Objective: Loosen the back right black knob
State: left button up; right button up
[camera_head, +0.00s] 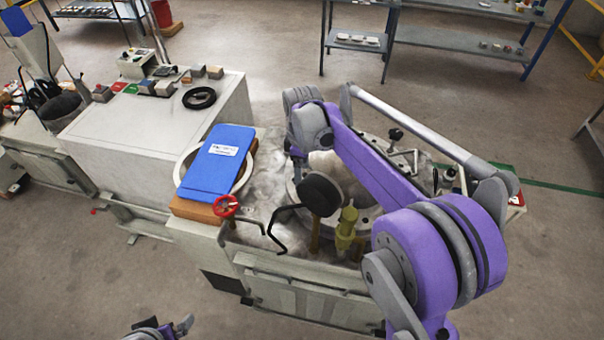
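A black knob (395,134) stands at the back right of the round metal fixture on the grey machine (310,294), beside a metal bracket (404,156). A larger dark round part (320,195) shows at the fixture's front left; I cannot tell whether it is a knob or part of my wrist. My purple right arm reaches in from the lower right and over the fixture, covering much of it. Its wrist is at the fixture's back left, apart from the back right knob in the picture. My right gripper's fingers are hidden. My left gripper (170,330) is partly cut off at the bottom edge, away from the machine.
A yellow-green fitting (346,228) stands at the fixture's front. A white cabinet (150,135) with a black ring (199,98) is at left. Shelves (455,49) stand behind, with clear floor between.

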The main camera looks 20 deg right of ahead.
pick_arm(q)
jog(key=shift+w+r, duration=0.1)
jog(key=shift+r, duration=0.25)
pick_arm(e)
notch_tip(320, 180, up, 9)
jog(key=shift+r, duration=0.15)
